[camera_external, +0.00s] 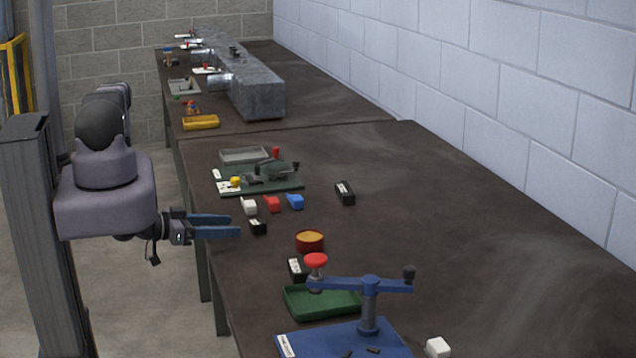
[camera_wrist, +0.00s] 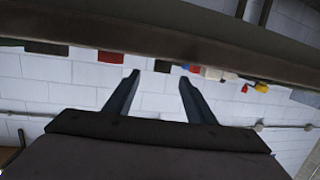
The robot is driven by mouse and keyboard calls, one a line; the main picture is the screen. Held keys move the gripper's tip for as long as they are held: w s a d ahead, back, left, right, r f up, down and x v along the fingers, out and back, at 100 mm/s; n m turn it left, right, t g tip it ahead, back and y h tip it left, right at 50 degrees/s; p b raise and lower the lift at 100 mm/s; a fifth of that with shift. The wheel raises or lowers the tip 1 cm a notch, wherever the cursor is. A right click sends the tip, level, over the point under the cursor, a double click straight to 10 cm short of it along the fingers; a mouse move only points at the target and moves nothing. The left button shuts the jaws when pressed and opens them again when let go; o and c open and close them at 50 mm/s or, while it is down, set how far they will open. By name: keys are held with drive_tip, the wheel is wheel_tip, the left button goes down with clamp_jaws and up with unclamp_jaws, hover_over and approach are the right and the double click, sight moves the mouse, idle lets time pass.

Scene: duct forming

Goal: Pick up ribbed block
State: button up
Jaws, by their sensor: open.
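Several small blocks lie on the dark bench: a white block (camera_external: 249,206), a red block (camera_external: 271,204), a blue block (camera_external: 295,201) and a small black block (camera_external: 258,227). Two dark blocks with pale labels stand farther right (camera_external: 345,193) and nearer the front (camera_external: 297,269). Ribs are too small to make out, so I cannot tell which one is the ribbed block. My gripper (camera_external: 234,226) is open and empty at the bench's left edge, left of the small black block. Its two fingers (camera_wrist: 157,82) also show spread in the wrist view, with nothing between them.
A green fixture (camera_external: 290,183), an orange-topped round container (camera_external: 310,240), a green tray (camera_external: 322,303) and a blue lever press (camera_external: 369,310) stand on the bench (camera_external: 480,250). Another white block (camera_external: 438,347) lies at the front. The bench's right side is clear.

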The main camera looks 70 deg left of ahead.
sight(251, 226)
drive_tip(key=shift+s+f+y, duration=0.15)
drive_tip(key=shift+s+y, duration=0.2)
drive_tip(key=shift+y, duration=0.05)
drive_tip(key=shift+w, duration=0.1)
drive_tip(key=shift+x, duration=0.95)
drive_tip(key=shift+w, duration=0.1)
drive_tip(key=shift+b+x, duration=0.8)
drive_tip(key=shift+x, duration=1.75)
clamp_jaws()
